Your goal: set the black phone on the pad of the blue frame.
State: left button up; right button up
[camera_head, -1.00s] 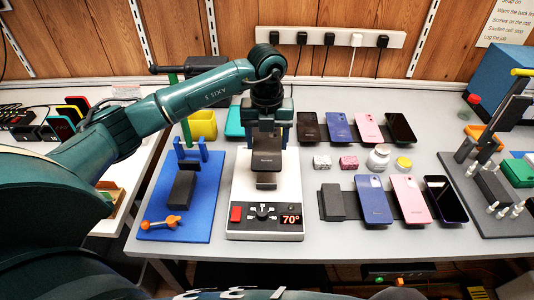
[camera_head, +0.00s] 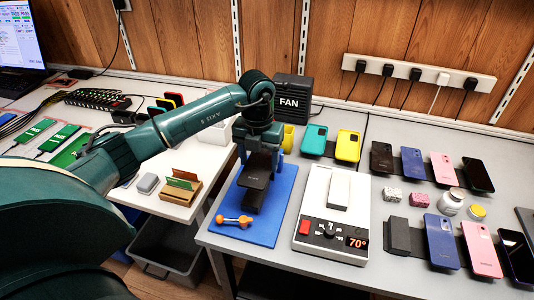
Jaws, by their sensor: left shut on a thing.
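My left gripper (camera_head: 262,152) is shut on the black phone (camera_head: 255,176), which hangs below it, tilted, over the blue frame (camera_head: 283,207) in the head view. The frame's dark pad (camera_head: 251,199) shows just below the phone's near edge; the phone hides the rest of it. I cannot tell whether the phone touches the pad. An orange-handled clamp (camera_head: 235,221) sits at the frame's near left. My right gripper is not in view.
The white heater (camera_head: 315,200) with a 70° display stands to the right, its top plate empty. Several phones lie farther right. Yellow and teal cases (camera_head: 314,140) and a black fan box (camera_head: 291,96) are behind. A brown card holder (camera_head: 177,192) is on the left table.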

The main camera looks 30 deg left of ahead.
aim_at(255, 165)
pick_arm(q)
jog(key=shift+s+a, duration=0.2)
jog(key=shift+a, duration=0.15)
jog(key=shift+s+a+f, duration=0.1)
jog(key=shift+a+f, duration=0.05)
jog(key=shift+f, duration=0.15)
jog(key=shift+f+b, duration=0.5)
jog(key=shift+b, duration=0.1)
jog(key=shift+f+b, duration=0.6)
jog(key=shift+f, duration=0.2)
notch_tip(255, 165, down, 3)
jog(key=shift+f+b, duration=0.15)
jog(key=shift+b, duration=1.1)
jog(key=shift+f+b, duration=0.45)
jog(key=shift+f, duration=0.3)
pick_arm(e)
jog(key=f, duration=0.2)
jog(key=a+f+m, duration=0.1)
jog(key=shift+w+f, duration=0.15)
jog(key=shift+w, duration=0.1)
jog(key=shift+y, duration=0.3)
pick_arm(q)
jog(key=shift+f, duration=0.4)
